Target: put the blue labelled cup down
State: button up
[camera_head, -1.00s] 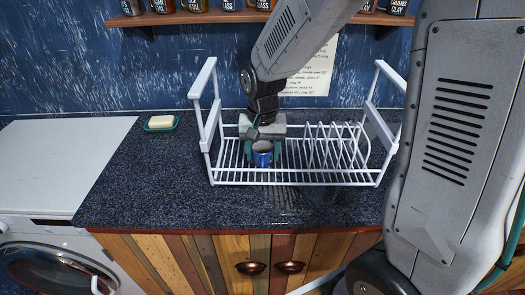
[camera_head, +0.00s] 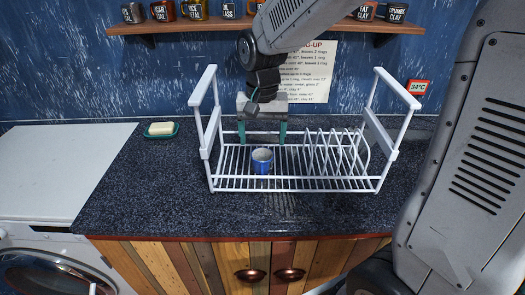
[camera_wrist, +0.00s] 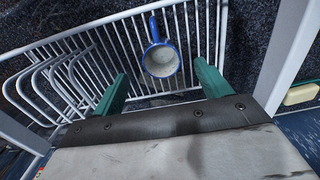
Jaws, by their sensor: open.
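The blue cup (camera_head: 261,161) stands upright in the front left part of the white dish rack (camera_head: 290,189). Its label cannot be read. In the wrist view the cup (camera_wrist: 161,61) is seen from above, its inside pale and its handle pointing away from my gripper. My gripper (camera_head: 262,138) is open and empty, behind and above the cup. In the wrist view its two green fingers (camera_wrist: 160,84) are spread apart on the near side of the cup and do not touch it.
The rack has tall side handles (camera_head: 205,88) on both sides and plate dividers (camera_head: 335,152) on its right. A soap dish (camera_head: 161,130) lies to the left on the dark counter (camera_head: 135,195). A shelf with several mugs (camera_head: 195,10) hangs on the wall behind.

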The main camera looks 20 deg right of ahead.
jog(key=s+d+r+n, duration=0.2)
jog(key=s+d+r, duration=0.1)
jog(key=s+r, duration=0.7)
jog(key=s+d+f+n+t, duration=0.1)
jog(key=s+f+n, duration=0.1)
jog(key=s, duration=1)
jog(key=shift+s+f+n, duration=0.25)
jog(key=shift+s+n, duration=0.15)
